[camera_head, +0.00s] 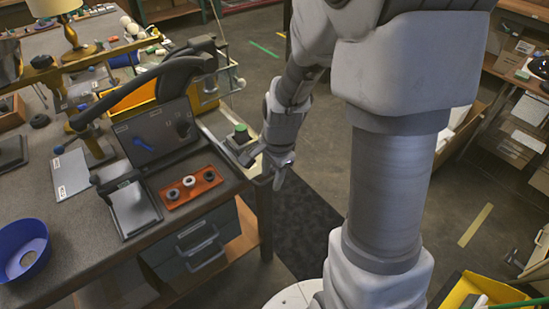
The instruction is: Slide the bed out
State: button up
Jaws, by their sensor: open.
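A black press-like device with a long curved arm (150,82) stands on the workbench. An upright dark panel (150,130) with a blue handle is below the arm. A flat grey plate in a dark frame (132,208) lies in front of it. A pale flat board (218,122) lies at the bench's right edge, with a grey block with a green top (240,140) on it. I cannot tell for sure which of these is the bed. My gripper (279,178) is open and points down beside the bench's right corner, close to the pale board. Whether it touches anything is unclear.
A red-brown tray (185,203) holds three ring-shaped parts. A blue bowl (22,250) stands at the front left, and a lamp (65,25) at the back. Drawers (195,240) are under the bench. The floor (320,180) right of the bench is open.

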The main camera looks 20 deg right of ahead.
notch_tip(320, 180, up, 17)
jog(key=s+p, duration=0.3)
jog(key=shift+d, duration=0.45)
jog(key=shift+f, duration=0.15)
jog(key=s+a+r+n+t+p, duration=0.1)
jog(key=s+a+r+n+t, duration=0.2)
jog(key=s+r+n, duration=0.5)
jog(key=s+n, duration=0.3)
jog(key=n, duration=0.3)
jog(key=shift+s+n+t+h, duration=0.3)
jog(key=shift+s, duration=0.05)
jog(key=shift+r, duration=0.1)
dwell(0.5)
